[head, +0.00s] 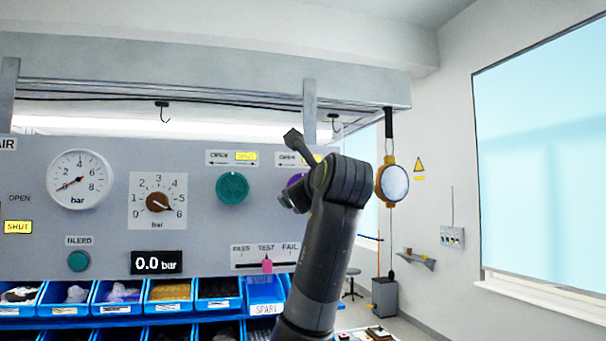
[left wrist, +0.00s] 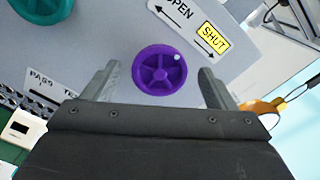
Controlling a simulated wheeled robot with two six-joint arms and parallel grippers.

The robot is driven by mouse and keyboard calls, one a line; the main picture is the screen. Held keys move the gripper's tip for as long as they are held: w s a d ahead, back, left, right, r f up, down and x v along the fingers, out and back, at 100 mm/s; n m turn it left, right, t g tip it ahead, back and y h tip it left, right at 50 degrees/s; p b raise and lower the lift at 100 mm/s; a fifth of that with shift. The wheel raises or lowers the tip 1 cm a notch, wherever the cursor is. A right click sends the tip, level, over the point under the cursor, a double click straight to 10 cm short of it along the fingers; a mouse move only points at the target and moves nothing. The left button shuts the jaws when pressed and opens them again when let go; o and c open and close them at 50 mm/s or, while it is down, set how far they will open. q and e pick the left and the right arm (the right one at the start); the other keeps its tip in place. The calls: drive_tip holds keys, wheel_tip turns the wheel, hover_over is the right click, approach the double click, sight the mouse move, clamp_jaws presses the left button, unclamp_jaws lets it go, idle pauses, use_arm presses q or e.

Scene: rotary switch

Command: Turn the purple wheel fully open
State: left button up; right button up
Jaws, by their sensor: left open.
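The purple wheel (left wrist: 160,70) is a round spoked handwheel on the grey panel, with a small pale dot on its upper right rim in the left wrist view. In the head view only a sliver of the purple wheel (head: 294,180) shows beside my arm. Its label (left wrist: 192,24) has OPEN and SHUT with arrows, and SHUT is lit yellow. My left gripper (left wrist: 160,69) is open, with one finger on each side of the wheel in the picture. I cannot tell how far the fingertips are from the panel. My right gripper is not in view.
A teal wheel (head: 232,187) sits left of the purple one, with a selector dial (head: 157,201) and gauge (head: 79,180) further left. A pink slider (head: 267,265) is below. Blue bins (head: 170,306) line the bottom.

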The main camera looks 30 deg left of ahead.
use_arm(q)
drive_tip(key=shift+w+a, duration=0.4)
drive_tip(key=shift+a, duration=0.1)
drive_tip(key=shift+c, duration=0.5)
drive_tip(key=c, duration=0.9)
